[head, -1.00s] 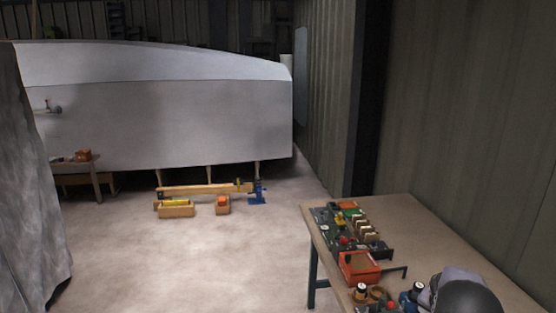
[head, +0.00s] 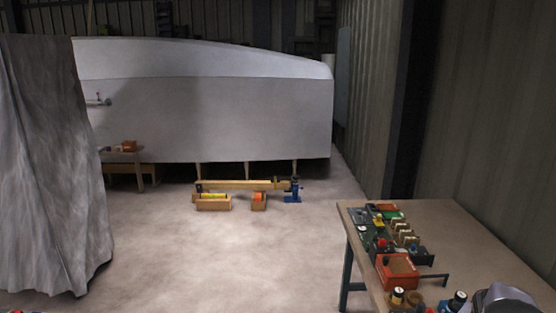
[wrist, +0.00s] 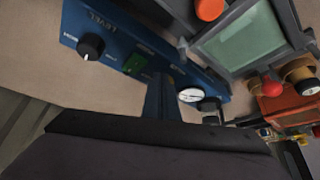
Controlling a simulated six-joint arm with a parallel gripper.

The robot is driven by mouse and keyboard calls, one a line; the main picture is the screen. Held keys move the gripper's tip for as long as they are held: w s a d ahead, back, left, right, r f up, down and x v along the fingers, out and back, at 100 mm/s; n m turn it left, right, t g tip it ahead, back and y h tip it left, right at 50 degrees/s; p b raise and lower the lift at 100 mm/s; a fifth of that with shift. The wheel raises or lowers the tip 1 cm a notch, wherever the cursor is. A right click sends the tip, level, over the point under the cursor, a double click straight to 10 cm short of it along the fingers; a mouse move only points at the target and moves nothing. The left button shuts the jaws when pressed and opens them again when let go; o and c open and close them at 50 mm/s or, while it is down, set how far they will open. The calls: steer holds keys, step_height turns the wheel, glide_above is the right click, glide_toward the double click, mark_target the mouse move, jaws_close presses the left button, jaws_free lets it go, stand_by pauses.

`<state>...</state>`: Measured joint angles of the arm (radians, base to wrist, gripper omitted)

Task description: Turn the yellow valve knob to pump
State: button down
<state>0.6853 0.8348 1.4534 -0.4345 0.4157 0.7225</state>
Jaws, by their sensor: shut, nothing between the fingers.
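I cannot make out a yellow valve knob or a pump label in either view. In the wrist view, a blue panel (wrist: 118,62) marked LEVEL shows at an angle, with a black knob (wrist: 91,47), a green patch and a round white gauge (wrist: 191,95). My gripper (wrist: 163,82) is shut and empty; its dark fingers reach up in front of the panel, and its body covers the bottom of the view. I cannot tell whether the fingers touch the panel. In the head view only part of my arm shows at the lower right; the gripper is not visible there.
A bench (head: 480,230) at the right carries several devices, including an orange-red box (head: 398,271) with a dark bar beside it. A red knob (wrist: 271,87) and an orange knob (wrist: 209,9) show near the panel.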

steer(key=shift+w+a+b, duration=0.45)
steer(key=shift+w+b, duration=0.35)
steer(key=shift+b, duration=0.8)
steer(key=shift+s+a, duration=0.1)
steer(key=shift+s+a+b, duration=0.15)
steer(key=shift+a+b, duration=0.1)
steer(key=shift+b, duration=0.15)
step_height(320, 180, up, 6)
steer(key=p, duration=0.3)
steer(key=shift+p, duration=0.3)
stand_by(0.4)
